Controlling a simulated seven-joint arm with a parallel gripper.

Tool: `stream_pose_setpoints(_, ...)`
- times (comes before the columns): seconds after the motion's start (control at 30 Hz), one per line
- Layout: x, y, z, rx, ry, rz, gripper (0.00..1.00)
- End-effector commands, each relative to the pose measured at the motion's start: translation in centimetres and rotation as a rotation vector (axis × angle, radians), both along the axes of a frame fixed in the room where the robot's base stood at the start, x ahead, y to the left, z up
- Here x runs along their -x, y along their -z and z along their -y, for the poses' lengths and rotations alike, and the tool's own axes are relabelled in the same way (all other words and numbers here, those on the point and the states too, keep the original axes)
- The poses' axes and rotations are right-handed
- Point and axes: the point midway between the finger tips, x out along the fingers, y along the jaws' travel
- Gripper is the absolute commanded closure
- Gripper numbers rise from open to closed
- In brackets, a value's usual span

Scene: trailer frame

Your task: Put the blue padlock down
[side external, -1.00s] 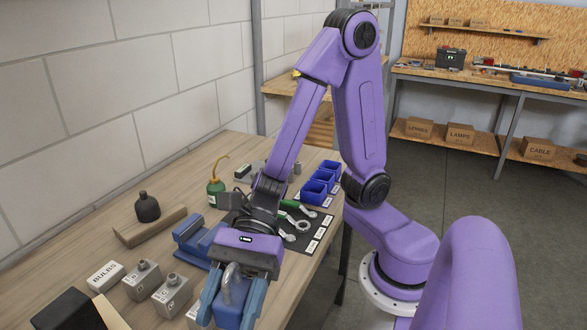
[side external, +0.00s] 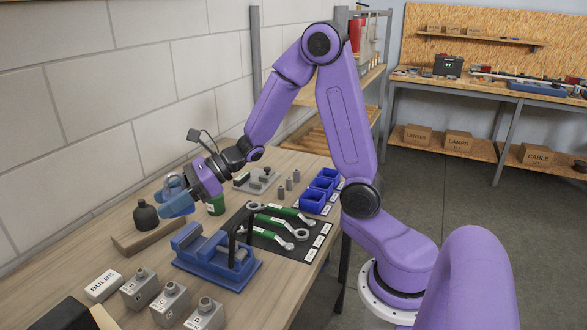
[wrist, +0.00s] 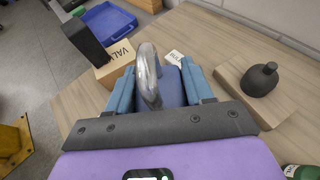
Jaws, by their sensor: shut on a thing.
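My gripper (side external: 172,196) is shut on the blue padlock, raised above the bench near the wall and turned sideways to the left. In the wrist view the padlock's blue body (wrist: 172,90) sits between the two blue-grey fingers of my gripper (wrist: 158,88). Its silver shackle arches towards the camera. In the side view the padlock is hard to tell from the fingers. The wooden bench (side external: 75,262) lies below; I see no contact between it and the padlock.
A black knobbed weight (side external: 146,215) stands on a wooden block (side external: 132,243) close to my gripper. A green can (side external: 216,206) stands behind. A blue vise (side external: 208,262), grey metal blocks (side external: 139,290) and a BULBS box (side external: 104,286) occupy the front. Wrenches (side external: 272,233) lie on a dark mat.

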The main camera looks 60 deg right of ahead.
Motion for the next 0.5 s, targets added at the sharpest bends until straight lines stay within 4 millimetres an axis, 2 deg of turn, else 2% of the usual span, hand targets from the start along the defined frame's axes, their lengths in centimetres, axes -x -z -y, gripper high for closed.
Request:
stream_pose_setpoints(0.03,-1.2,-0.1,2.0,-0.002,0.057,0.003,0.97)
stream_pose_setpoints(0.2,-3.9,-0.1,8.3,-0.002,0.225,0.002,0.97)
stream_pose_setpoints(0.33,-5.2,-0.1,13.5,-0.001,0.353,0.003,0.97)
stream_pose_setpoints(0.5,-5.8,-0.1,20.6,-0.001,0.522,0.003,0.97)
